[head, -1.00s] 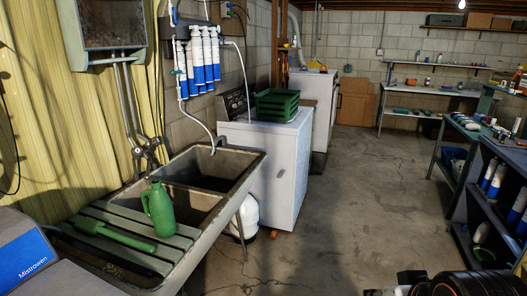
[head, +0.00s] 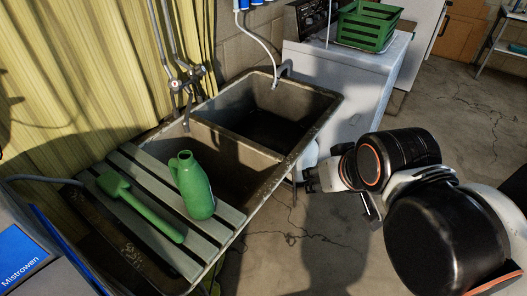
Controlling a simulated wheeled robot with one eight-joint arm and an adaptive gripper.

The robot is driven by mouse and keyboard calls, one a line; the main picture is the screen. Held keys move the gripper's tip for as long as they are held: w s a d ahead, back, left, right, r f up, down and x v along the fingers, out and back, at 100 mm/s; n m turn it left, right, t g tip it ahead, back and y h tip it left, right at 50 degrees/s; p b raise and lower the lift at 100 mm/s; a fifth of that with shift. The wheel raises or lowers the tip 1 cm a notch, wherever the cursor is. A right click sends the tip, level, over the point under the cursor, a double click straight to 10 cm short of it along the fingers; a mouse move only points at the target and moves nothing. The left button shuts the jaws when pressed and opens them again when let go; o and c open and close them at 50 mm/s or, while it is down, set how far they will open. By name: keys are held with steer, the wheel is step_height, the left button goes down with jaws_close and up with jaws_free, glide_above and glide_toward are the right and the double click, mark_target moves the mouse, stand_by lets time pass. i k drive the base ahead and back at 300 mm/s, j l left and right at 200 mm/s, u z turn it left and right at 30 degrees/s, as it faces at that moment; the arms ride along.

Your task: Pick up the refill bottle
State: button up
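The refill bottle is a green bottle with a handle (head: 197,190). It stands upright on the slatted drainboard (head: 218,233) beside the near basin of the sink. My gripper (head: 308,180) is in the head view, right of the bottle and past the sink's right edge. It is small and dark here, and I cannot make out whether its fingers are apart. A clear gap lies between it and the bottle, and I see nothing held in it.
A green scoop (head: 140,208) lies on the slats left of the bottle. The double sink (head: 312,128) has a tap and raised rims. A white machine (head: 345,75) with a green basket (head: 367,27) stands behind. A blue-and-grey Mistrowen box (head: 30,255) is at lower left.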

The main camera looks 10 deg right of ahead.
mark_target(193, 183)
steer(key=i+u, duration=0.1)
steer(key=u, duration=0.3)
steer(key=i+l+u, duration=0.1)
steer(key=u, duration=0.25)
steer(key=i+l+u, duration=0.1)
steer(key=u, duration=0.3)
steer(key=l+u, duration=0.35)
steer(key=i+j, duration=0.05)
steer(key=j, duration=0.05)
